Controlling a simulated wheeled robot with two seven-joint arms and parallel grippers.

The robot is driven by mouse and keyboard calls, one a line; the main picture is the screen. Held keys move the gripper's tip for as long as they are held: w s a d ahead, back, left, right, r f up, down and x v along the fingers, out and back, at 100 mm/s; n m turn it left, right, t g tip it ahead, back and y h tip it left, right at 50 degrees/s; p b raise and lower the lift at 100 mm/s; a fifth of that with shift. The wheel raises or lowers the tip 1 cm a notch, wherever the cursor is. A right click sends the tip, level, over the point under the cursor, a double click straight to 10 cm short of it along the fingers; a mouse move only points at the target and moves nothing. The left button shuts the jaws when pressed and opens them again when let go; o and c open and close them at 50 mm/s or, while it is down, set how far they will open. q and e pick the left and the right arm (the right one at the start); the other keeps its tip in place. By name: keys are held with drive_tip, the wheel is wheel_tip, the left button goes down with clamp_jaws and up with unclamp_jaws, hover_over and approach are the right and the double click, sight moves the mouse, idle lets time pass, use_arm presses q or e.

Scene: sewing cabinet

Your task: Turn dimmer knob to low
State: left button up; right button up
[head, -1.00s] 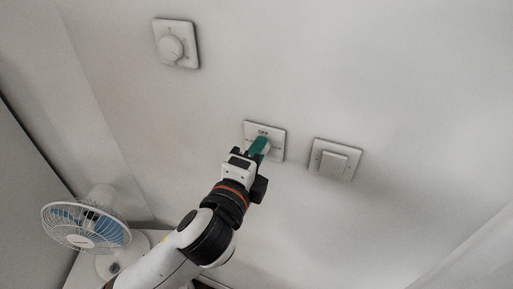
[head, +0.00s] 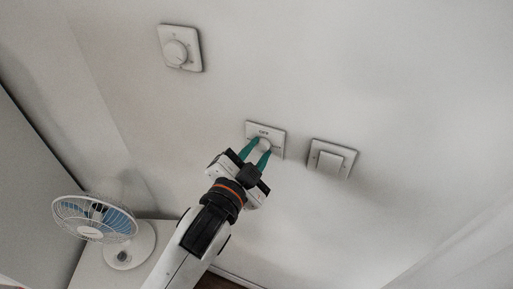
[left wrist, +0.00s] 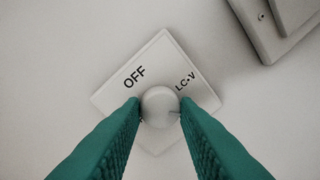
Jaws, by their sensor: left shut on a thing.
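The dimmer knob (left wrist: 160,106) is a round white knob on a square white wall plate (left wrist: 125,100). In the left wrist view the fingertips (left wrist: 160,112) touch the knob's sides, and the fingers hide the plate's lower corners. A faint line shows at the knob's right side. My right gripper is not in view.
Another round dial (head: 176,52) is on a plate at upper left of the wall. A flat square switch (head: 330,162) is just right of the dimmer. A white fan (head: 96,219) stands at lower left. The wall around the plates is clear.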

use_arm(q)
drive_tip(key=n+p, duration=0.2)
drive_tip(key=n, duration=0.3)
drive_tip(key=shift+f, duration=0.1)
drive_tip(key=shift+f+n+h+p, duration=0.1)
drive_tip(key=shift+n+h+p, duration=0.4)
drive_tip(key=shift+n, duration=1.4)
drive_tip(key=o, duration=1)
drive_tip(key=shift+c, duration=0.2)
drive_tip(key=shift+s, duration=0.1)
drive_tip(key=shift+s+a+p, duration=0.15)
drive_tip(key=shift+s+p, duration=0.05)
drive_tip(key=shift+p, duration=0.15)
drive_tip(key=p+v, duration=0.2)
drive_tip(key=v, duration=0.9)
drive_tip(key=shift+s, duration=0.3)
